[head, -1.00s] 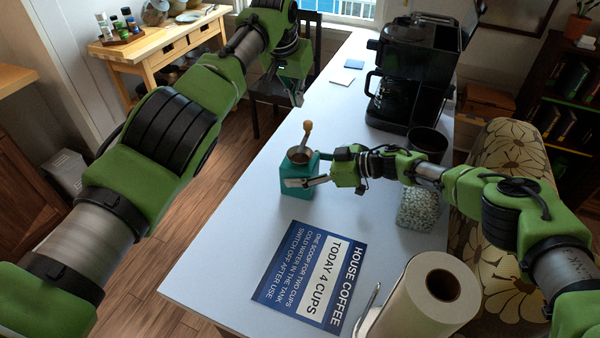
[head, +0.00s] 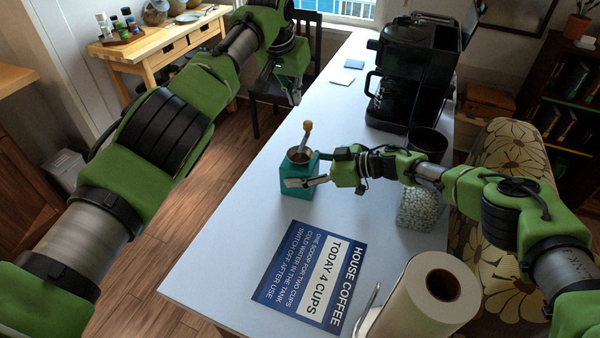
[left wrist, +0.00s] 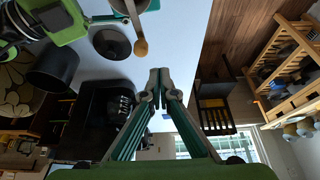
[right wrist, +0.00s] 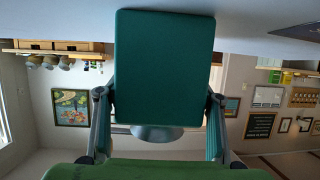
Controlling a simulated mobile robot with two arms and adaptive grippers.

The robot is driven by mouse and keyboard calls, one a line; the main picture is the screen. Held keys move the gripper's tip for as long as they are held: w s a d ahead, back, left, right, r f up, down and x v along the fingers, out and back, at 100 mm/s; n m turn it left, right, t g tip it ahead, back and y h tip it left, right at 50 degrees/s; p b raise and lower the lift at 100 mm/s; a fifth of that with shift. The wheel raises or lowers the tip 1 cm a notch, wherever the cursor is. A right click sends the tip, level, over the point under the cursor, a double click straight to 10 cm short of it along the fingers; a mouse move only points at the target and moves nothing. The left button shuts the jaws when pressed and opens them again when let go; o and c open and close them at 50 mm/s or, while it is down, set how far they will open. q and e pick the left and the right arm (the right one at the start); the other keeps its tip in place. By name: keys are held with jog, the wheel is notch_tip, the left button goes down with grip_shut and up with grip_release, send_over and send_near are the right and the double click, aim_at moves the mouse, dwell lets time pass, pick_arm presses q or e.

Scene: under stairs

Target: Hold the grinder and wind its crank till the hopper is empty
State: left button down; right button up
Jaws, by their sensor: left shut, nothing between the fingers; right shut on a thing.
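The grinder is a teal box (head: 294,180) standing upright on the table, with a round hopper (head: 299,156) on top, dark brown inside. How much the hopper holds is too small to tell. Its crank ends in a wooden knob (head: 307,126), which also shows in the left wrist view (left wrist: 140,47). My right gripper (head: 308,182) is shut on the grinder's body, whose teal face fills the middle of the right wrist view (right wrist: 165,70). My left gripper (head: 296,98) is shut and empty, above and apart from the knob; its fingertips (left wrist: 159,74) meet.
A black coffee machine (head: 405,75) stands at the back right, near a dark cup (head: 427,142) and a clear container of pale pieces (head: 418,212). A blue sign (head: 285,270) lies in front, beside a paper roll (head: 415,300). The table's left edge is near the grinder.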

pick_arm(q)
notch_tip(320, 180, down, 8)
jog(key=shift+r, duration=0.25)
dwell(1.4)
jog(key=shift+d, duration=0.8)
notch_tip(320, 180, up, 7)
dwell(0.4)
